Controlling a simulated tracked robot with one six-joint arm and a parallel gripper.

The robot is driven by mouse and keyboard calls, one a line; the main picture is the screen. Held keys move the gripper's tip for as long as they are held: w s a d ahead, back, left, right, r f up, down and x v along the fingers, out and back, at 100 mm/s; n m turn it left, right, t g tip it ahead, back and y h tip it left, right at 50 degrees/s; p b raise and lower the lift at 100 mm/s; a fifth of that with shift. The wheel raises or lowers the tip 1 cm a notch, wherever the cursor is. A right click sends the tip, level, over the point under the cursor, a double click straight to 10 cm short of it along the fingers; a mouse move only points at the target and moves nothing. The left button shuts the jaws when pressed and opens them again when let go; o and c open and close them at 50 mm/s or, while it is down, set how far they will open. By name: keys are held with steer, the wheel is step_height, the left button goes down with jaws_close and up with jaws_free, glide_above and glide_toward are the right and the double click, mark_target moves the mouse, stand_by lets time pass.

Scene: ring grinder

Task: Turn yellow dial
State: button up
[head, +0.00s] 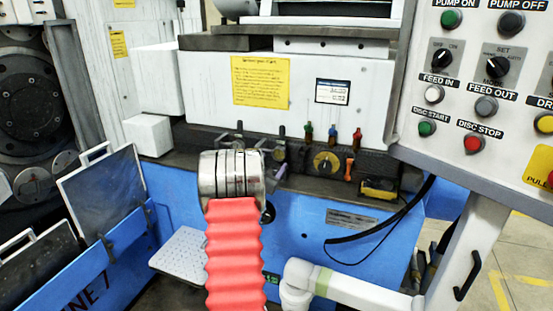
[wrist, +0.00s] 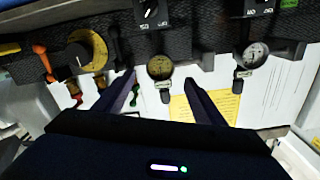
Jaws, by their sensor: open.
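The yellow dial (head: 326,163) is a round yellow plate with a dark knob at its centre. It sits on the dark strip of the machine front, right of my silver wrist in the head view. In the wrist view the yellow dial (wrist: 93,45) is at the upper left, outside the fingers. My gripper (wrist: 158,78) is open, with its two dark fingers apart and nothing held between them. A round gauge shows between the fingertips. The yellow dial is left of the left finger and apart from it. In the head view my wrist mostly hides the gripper.
Green, blue and orange levers stand by the dial; an orange lever (wrist: 42,60) is close beside it. Another gauge (wrist: 255,55) is at the right. The button panel (head: 480,90) overhangs on the right. A black cable (head: 385,220) loops below the strip.

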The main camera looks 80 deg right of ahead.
mark_target(279, 155)
steer(key=shift+s+d, duration=0.15)
steer(key=shift+d, duration=1.2)
steer(key=shift+s+d, duration=0.1)
steer(key=shift+d, duration=1.2)
steer(key=shift+c, duration=0.6)
steer(key=c, duration=1)
